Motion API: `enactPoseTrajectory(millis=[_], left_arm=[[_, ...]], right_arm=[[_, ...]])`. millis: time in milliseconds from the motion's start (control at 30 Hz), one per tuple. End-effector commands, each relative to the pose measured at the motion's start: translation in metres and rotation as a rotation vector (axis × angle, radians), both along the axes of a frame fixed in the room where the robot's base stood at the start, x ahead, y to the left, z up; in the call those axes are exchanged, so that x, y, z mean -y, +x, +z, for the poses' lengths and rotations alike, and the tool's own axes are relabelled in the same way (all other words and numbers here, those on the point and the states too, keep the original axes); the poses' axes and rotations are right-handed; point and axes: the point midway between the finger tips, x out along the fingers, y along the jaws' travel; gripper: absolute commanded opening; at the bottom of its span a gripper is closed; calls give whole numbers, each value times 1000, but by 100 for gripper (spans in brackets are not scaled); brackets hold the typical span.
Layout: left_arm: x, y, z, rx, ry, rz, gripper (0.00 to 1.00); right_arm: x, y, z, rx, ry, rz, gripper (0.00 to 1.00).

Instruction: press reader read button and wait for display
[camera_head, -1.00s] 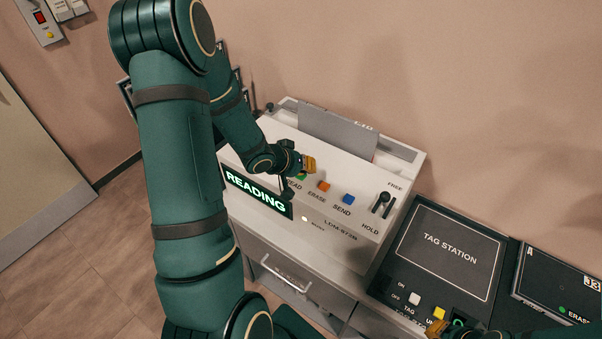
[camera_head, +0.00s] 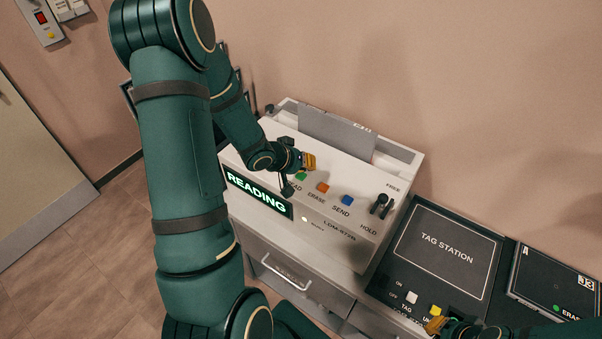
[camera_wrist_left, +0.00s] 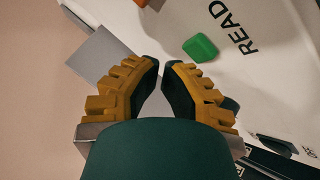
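The white reader (camera_head: 330,232) stands against the wall. Its dark display (camera_head: 257,194) shows READING in bright green letters. The green read button (camera_head: 301,176), labelled READ, is on its top panel and also shows uncovered in the left wrist view (camera_wrist_left: 200,47). My left gripper (camera_head: 309,161) is just behind the green button in the head view, apart from it in the wrist view. Its fingers (camera_wrist_left: 162,66) are close together with a narrow empty gap. My right gripper (camera_head: 435,326) is at the lower edge, by the tag station; its fingers are mostly hidden.
An orange ERASE button (camera_head: 323,188) and a blue SEND button (camera_head: 347,201) sit beside the green one. A FREE/HOLD lever (camera_head: 381,205) is further right. The dark tag station (camera_head: 440,247) and another dark device (camera_head: 560,284) stand right of the reader. A drawer handle (camera_head: 285,277) is below.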

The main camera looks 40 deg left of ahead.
Motion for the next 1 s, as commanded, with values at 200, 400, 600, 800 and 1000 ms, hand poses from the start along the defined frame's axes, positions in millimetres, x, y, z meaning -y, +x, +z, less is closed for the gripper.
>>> enactPoseTrajectory(millis=[200,400,600,800,1000], left_arm=[[0,0,6,0,0,0,0],[0,0,24,0,0,0,0],[0,0,42,2,0,-1,0],[0,0,52,1,0,0,0],[0,0,50,0,0,0,0]], right_arm=[[0,0,7,0,0,0,0],[0,0,26,0,0,0,0],[0,0,41,0,0,0,0],[0,0,49,0,0,0,0],[0,0,48,0,0,0,0]])
